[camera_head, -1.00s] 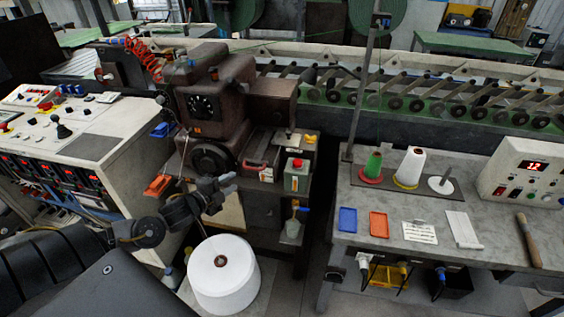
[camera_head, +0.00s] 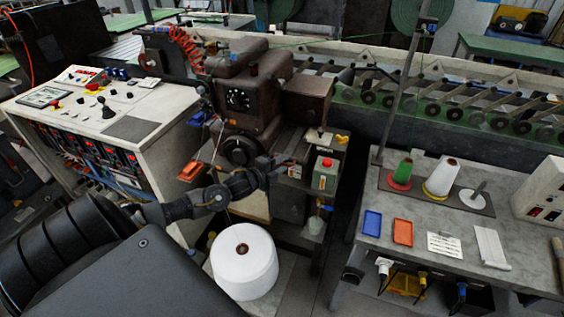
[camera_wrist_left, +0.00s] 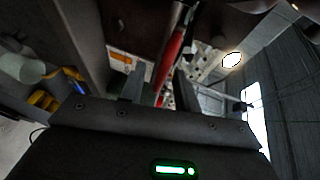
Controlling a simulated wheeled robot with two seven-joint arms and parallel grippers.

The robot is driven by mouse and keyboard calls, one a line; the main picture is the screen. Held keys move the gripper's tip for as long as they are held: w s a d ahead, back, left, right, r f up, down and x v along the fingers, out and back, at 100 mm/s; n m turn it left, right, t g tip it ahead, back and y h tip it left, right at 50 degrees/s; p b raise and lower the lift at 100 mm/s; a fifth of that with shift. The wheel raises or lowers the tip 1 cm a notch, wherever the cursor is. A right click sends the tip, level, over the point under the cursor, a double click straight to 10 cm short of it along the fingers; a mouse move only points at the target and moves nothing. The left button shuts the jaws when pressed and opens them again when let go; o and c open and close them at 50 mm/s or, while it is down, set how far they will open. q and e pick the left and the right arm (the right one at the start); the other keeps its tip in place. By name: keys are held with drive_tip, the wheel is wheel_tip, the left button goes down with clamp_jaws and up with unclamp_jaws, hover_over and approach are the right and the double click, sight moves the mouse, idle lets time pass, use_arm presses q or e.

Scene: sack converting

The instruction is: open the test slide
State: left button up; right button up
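A red bar (camera_wrist_left: 172,52) shows close up in the left wrist view. It runs into the gap between the two fingers of my left gripper (camera_wrist_left: 160,88). The fingers stand apart; I cannot tell whether either touches the bar. In the head view my left gripper (camera_head: 282,168) is at the front of the brown machine (camera_head: 255,95), left of a green can with a red cap (camera_head: 325,173). It covers the spot where a red handle showed before. I cannot make out the test slide's own outline. My right gripper is out of view.
A large white spool (camera_head: 243,262) stands below my left arm. A control console (camera_head: 135,130) is at the left. A grey bench (camera_head: 455,215) with a blue tray (camera_head: 372,223), an orange tray (camera_head: 403,232) and cones (camera_head: 442,177) is at the right. An orange tray (camera_head: 189,172) juts from the machine.

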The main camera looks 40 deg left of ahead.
use_arm(q)
drive_tip(key=shift+w+f, duration=0.1)
drive_tip(key=shift+w, duration=0.35)
clamp_jaws()
